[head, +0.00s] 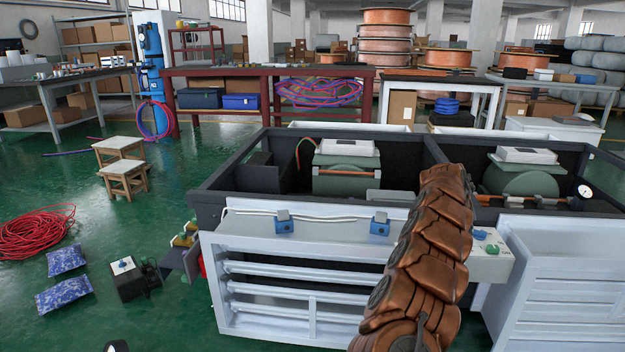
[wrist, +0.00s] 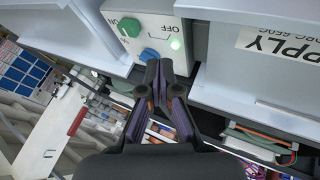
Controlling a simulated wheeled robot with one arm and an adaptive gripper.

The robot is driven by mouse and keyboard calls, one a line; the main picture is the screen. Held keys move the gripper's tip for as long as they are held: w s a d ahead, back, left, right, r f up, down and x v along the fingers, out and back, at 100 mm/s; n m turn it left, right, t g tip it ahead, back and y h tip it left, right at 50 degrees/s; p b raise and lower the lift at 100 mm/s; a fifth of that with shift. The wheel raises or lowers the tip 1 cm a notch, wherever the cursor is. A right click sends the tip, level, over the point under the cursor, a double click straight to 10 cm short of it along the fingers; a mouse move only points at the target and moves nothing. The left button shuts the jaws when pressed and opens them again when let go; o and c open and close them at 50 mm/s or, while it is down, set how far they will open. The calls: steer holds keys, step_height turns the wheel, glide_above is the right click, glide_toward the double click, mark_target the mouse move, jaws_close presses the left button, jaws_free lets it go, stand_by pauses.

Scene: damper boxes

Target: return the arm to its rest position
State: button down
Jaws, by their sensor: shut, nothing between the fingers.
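My arm (head: 425,255), covered in brown segmented plates, reaches forward from the bottom right of the head view. It hides my gripper there. In the wrist view my gripper (wrist: 158,72) is shut and empty. Its fingertips are just in front of a pale switch box (wrist: 150,20), close to a blue-green knob (wrist: 149,55); I cannot tell whether they touch it. The box (head: 490,265) also shows right of my arm in the head view.
A dark open-topped unit (head: 300,208) with green machines stands ahead, with white slatted panels (head: 290,265) in front. Red cable (head: 38,232), blue bags (head: 66,260) and a stool (head: 122,178) lie left. Green floor is clear between them.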

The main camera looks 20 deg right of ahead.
steer(key=w+a+r+n+t+y+p, duration=0.1)
steer(key=w+a+r+p, duration=0.25)
steer(key=a, duration=0.25)
steer(key=w+a+r+n+t+y+p, duration=0.1)
steer(key=w+a+r+p, duration=0.15)
steer(key=a+r, duration=0.2)
steer(key=s+a+r+n+y+p, duration=0.2)
steer(key=a+r+p, duration=0.55)
steer(key=a, duration=0.75)
steer(key=s+a+r+n+y+p, duration=0.2)
steer(key=a+r+y+p, duration=0.15)
steer(key=a+r, duration=0.95)
steer(key=s+a+r+n+g+p, duration=0.1)
steer(key=s+a+r+p, duration=0.2)
steer(key=s+a+p, duration=0.35)
steer(key=s+a+r+n+g+p, duration=0.1)
steer(key=s+a+r+p, duration=0.25)
steer(key=s+a, duration=0.55)
steer(key=s+a+r+g+p, duration=0.1)
steer(key=s+p, duration=0.4)
steer(key=s, duration=0.6)
steer(key=s+a+r+g+p, duration=0.2)
steer(key=s+p, duration=0.2)
steer(key=s, duration=0.8)
steer(key=shift+s+r+m+p, duration=0.25)
steer(key=shift+r+m+p, duration=0.1)
steer(key=shift+m, duration=0.05)
